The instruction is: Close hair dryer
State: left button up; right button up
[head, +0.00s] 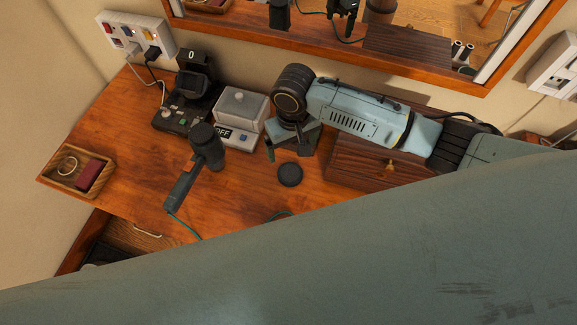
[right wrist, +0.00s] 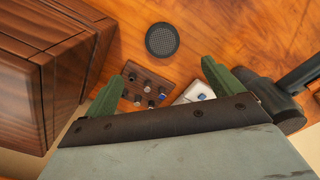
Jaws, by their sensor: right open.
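A dark hair dryer (head: 206,147) lies on the wooden dresser top, its handle (head: 180,190) extended toward the front with a teal cord at its end. It also shows at the right edge of the right wrist view (right wrist: 278,106), partly cut off and partly behind a finger. My right gripper (head: 289,152) is open and empty, pointing down to the right of the hair dryer and apart from it. Its two green fingers are spread in the right wrist view (right wrist: 164,72). My left gripper is not in view.
A black round piece (head: 290,174) lies near my right gripper. Behind stand a white-lidded device (head: 240,108) and a black device (head: 182,105). A wooden box (head: 350,168) is at right, a small tray (head: 67,185) at left. My arm hides the front. Clear wood surrounds the handle.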

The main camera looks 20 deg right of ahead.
notch_tip(320, 180, down, 7)
jog(key=shift+f+b, duration=0.1)
jog(key=shift+b, duration=0.45)
jog(key=shift+w+f, duration=0.1)
jog(key=shift+f, duration=0.4)
jog(key=shift+s+a+f+b, duration=0.1)
jog(key=shift+s+f+b, duration=0.15)
jog(key=shift+f, duration=1.1)
jog(key=shift+s+a+f+b, duration=0.1)
jog(key=shift+f+b, duration=0.1)
jog(key=shift+f, duration=1.1)
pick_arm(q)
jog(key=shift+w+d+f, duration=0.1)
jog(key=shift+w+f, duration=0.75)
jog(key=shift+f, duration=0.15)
pick_arm(e)
jog(key=c, duration=1.1)
pick_arm(q)
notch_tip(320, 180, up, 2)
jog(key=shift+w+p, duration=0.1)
jog(key=shift+p, duration=0.85)
pick_arm(e)
notch_tip(320, 180, up, 10)
jog(key=shift+r, duration=0.1)
